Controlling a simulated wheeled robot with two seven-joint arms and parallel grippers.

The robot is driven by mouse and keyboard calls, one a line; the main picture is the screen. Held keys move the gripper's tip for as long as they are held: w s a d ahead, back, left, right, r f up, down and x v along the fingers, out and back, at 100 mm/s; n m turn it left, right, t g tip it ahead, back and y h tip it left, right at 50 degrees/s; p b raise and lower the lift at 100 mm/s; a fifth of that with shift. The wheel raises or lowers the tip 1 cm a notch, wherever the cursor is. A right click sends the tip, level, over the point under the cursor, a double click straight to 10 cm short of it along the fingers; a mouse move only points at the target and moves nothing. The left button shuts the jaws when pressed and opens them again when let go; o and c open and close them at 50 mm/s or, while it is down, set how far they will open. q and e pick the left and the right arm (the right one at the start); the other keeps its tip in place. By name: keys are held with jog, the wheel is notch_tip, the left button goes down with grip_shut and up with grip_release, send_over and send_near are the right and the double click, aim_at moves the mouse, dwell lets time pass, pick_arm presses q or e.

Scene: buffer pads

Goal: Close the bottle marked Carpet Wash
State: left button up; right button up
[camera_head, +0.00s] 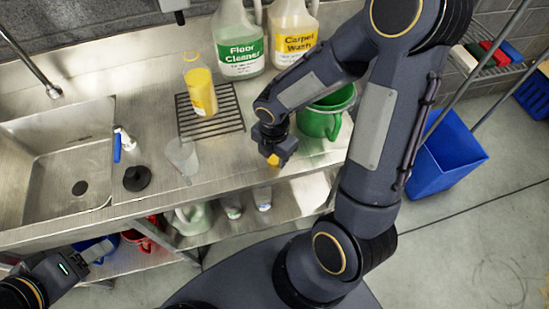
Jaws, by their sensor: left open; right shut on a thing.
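The Carpet Wash bottle (292,30) is a jug with a yellow label, standing upright at the back of the steel counter. Its neck is cut off by the top edge, so I cannot see its opening. My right gripper (273,157) is low over the counter's front part, in front of the bottle and apart from it. It is shut on a small yellow-orange thing (273,160), which looks like a cap and is mostly hidden by the fingers. My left gripper (97,251) is open and empty at the lower left, in front of the counter.
A Floor Cleaner jug (240,55) stands left of the Carpet Wash. A yellow container (201,92) is on a wire rack (226,107). A green pitcher (322,120) sits behind my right arm. A clear cup (183,157) and black stopper (137,178) are near the sink (60,185).

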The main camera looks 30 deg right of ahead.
aim_at(274, 158)
jog(key=shift+c, duration=0.9)
jog(key=shift+r, duration=0.15)
jog(key=shift+r, duration=0.3)
notch_tip(274, 158, up, 2)
jog(key=shift+r+p, duration=0.2)
jog(key=shift+p, duration=0.15)
jog(key=s+a+r+b, duration=0.1)
jog(key=s+a+r, duration=0.8)
jog(key=s, duration=0.1)
jog(key=shift+s+a+r, duration=0.15)
jog(key=shift+s+r, duration=0.15)
jog(key=shift+r, duration=0.05)
